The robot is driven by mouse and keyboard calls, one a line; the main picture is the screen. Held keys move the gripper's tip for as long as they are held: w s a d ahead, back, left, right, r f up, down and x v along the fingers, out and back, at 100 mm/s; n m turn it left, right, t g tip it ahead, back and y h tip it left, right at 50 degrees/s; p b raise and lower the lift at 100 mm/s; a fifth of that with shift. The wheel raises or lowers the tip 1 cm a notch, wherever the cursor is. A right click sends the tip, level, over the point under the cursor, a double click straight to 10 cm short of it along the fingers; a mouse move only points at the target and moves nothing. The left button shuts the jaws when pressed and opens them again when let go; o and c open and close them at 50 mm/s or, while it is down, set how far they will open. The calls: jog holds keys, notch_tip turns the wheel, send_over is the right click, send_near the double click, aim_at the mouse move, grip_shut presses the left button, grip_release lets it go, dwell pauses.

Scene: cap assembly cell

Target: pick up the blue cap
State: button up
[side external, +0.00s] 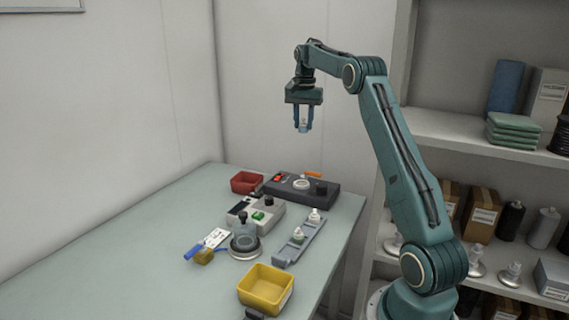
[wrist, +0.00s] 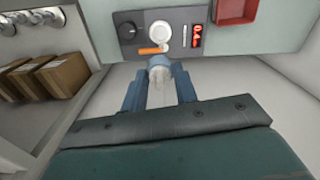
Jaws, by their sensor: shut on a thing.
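My gripper (side external: 303,128) is high above the far end of the table, pointing down, with its blue fingers around a small pale piece (side external: 303,125). In the wrist view my gripper (wrist: 160,82) is shut on this pale, rounded piece (wrist: 160,88), which looks whitish or clear.
The dark device (side external: 318,193) with a round plate and the red bin (side external: 246,182) stand at the back. A grey rack (side external: 285,255) holds small white-topped bottles. A round fixture (side external: 245,254), a light box and a yellow bin (side external: 266,289) stand nearby. Shelves flank the right.

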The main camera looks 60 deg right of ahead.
jog(key=shift+r, duration=0.3)
dwell(0.5)
jog(key=shift+w+a+f, duration=0.1)
jog(key=shift+w+a, duration=0.25)
jog(key=shift+a, duration=0.1)
jog(key=w+a+f+n, duration=0.25)
jog(key=w+a, duration=0.25)
jog(key=a, duration=0.5)
jog(key=a+f+n, duration=0.3)
jog(key=a+n, duration=0.2)
jog(key=a, duration=1)
jog(key=a+f+n, duration=0.4)
jog(key=a+n, duration=0.1)
jog(key=a, duration=0.9)
jog(key=shift+a+f, duration=0.3)
jog(key=shift+a, duration=0.05)
jog(key=shift+w+a, duration=0.1)
jog(key=shift+w, duration=0.05)
